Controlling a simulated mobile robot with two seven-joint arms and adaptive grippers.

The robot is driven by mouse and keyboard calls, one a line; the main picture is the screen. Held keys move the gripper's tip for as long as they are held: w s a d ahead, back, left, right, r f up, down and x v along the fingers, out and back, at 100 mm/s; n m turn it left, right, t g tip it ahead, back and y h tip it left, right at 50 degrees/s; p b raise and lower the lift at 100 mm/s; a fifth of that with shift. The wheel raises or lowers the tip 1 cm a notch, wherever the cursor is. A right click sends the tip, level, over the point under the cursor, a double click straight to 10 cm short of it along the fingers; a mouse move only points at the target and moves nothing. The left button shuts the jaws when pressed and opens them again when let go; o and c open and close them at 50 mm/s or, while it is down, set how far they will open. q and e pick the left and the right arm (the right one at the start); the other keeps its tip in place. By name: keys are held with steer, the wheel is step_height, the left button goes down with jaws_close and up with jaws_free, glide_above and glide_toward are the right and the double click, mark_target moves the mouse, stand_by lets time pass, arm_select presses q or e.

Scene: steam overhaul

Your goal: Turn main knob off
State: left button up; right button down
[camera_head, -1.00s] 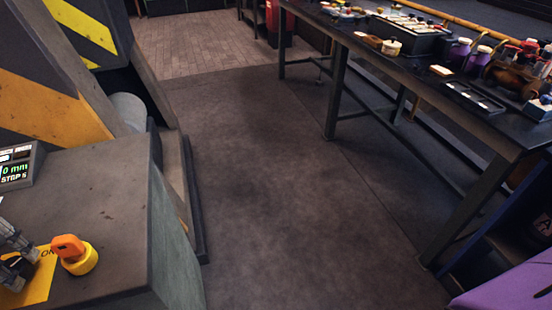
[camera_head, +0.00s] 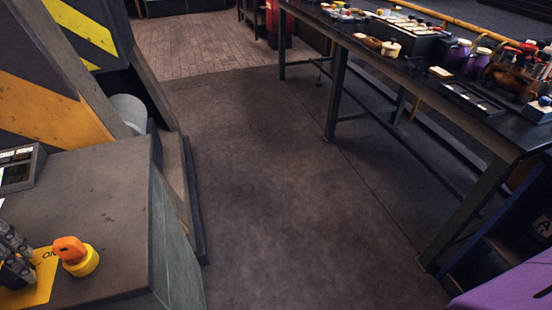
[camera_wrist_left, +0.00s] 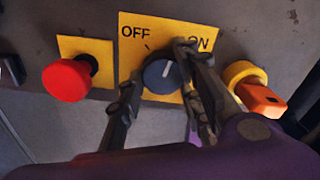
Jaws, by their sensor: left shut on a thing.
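In the left wrist view the mark points roughly up the plate, between the two words. My left gripper (camera_wrist_left: 160,68) has one finger on each side of the knob and is shut on it. In the head view my left gripper (camera_head: 15,256) shows at the left edge, over the plate, and hides the knob. My right gripper is not in view.
A red push button (camera_wrist_left: 68,79) sits left of the plate. An orange key switch on a yellow base (camera_head: 74,255) sits right of it. A display (camera_head: 18,168) on the machine is dark. A workbench with tools (camera_head: 470,100) stands right, beyond open floor.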

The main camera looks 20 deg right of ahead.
mark_target(9, 273)
arm_select(q)
steer(key=n, duration=0.6)
steer(key=shift+a+r+n+p, duration=0.1)
steer(key=shift+r+n+p, duration=0.05)
steer(key=shift+n+p, duration=0.2)
steer(key=n+p, duration=0.1)
steer(key=n, duration=0.3)
steer(key=shift+s, duration=0.1)
steer(key=shift+n, duration=0.35)
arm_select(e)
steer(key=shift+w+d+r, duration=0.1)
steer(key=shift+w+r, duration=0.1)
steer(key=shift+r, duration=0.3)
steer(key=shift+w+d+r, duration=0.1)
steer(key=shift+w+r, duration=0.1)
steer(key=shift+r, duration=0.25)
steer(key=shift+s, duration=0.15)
arm_select(q)
steer(key=o, duration=0.8)
steer(key=shift+n, duration=0.3)
steer(key=shift+o, duration=1.4)
steer(key=shift+s, duration=0.15)
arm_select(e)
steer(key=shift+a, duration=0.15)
arm_select(q)
step_height(9, 273, up, 12)
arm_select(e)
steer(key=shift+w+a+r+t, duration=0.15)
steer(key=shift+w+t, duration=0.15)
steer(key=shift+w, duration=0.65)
